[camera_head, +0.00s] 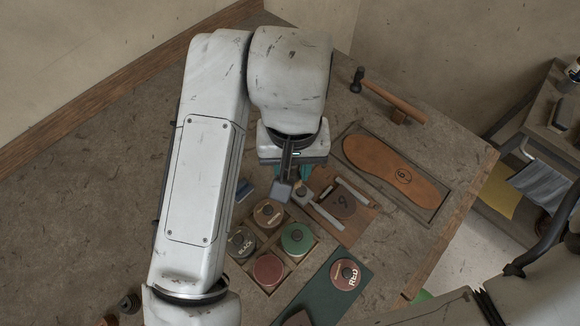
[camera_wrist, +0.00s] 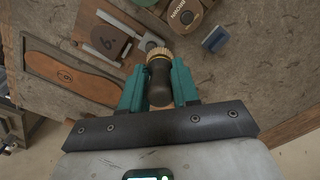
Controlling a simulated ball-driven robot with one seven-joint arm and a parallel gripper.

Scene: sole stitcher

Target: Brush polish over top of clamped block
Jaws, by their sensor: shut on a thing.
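My gripper (camera_wrist: 158,82) is shut on a dark-handled brush (camera_wrist: 159,88), with the pale bristles (camera_wrist: 158,54) pointing away from the wrist. In the head view, my gripper (camera_head: 302,173) hangs over the bench beside the clamp, and my arm hides most of it and the brush. The brown block (camera_head: 339,205), marked with a numeral, sits between the metal bars of a clamp (camera_head: 318,207) on a wooden board. The block also shows in the wrist view (camera_wrist: 108,42), left of the bristles. I cannot tell whether the bristles touch anything.
A wooden crate (camera_head: 270,245) holds polish tins, including BLACK (camera_head: 241,242) and green (camera_head: 297,239). A RED tin (camera_head: 345,273) stands on a green mat (camera_head: 318,297). A leather sole (camera_head: 396,173) lies in a tray, with a hammer (camera_head: 388,98) behind. A blue item (camera_wrist: 215,39) lies near the crate.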

